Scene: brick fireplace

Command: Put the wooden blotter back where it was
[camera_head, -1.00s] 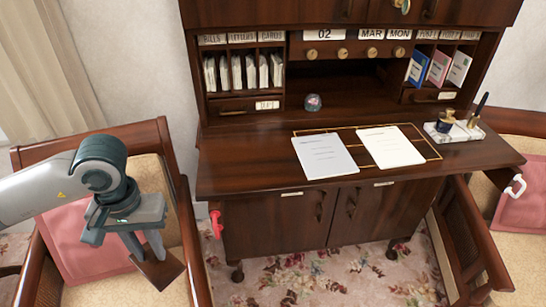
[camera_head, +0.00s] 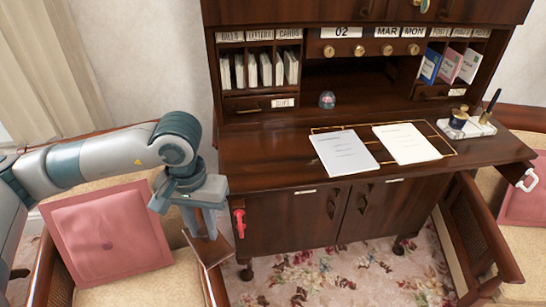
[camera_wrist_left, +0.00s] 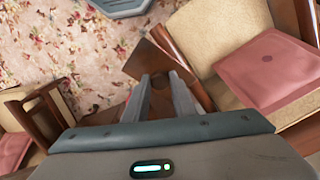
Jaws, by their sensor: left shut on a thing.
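My left gripper (camera_head: 203,232) is shut on a flat brown wooden piece, which I take for the wooden blotter (camera_head: 213,251). It hangs tilted below the fingers, off the left front corner of the desk (camera_head: 270,165) and lower than its top. In the left wrist view, the blotter (camera_wrist_left: 146,62) shows at and beyond the tips of the gripper (camera_wrist_left: 160,84), partly hidden by the fingers. My right gripper is not in view.
Two paper stacks (camera_head: 343,152) (camera_head: 407,143) lie on a gold-lined area of the desk. A pen stand (camera_head: 466,126) is at right, a small glass dome (camera_head: 327,99) at the back. A red hook (camera_head: 239,222) juts near my gripper. A cushioned chair (camera_head: 165,285) stands left.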

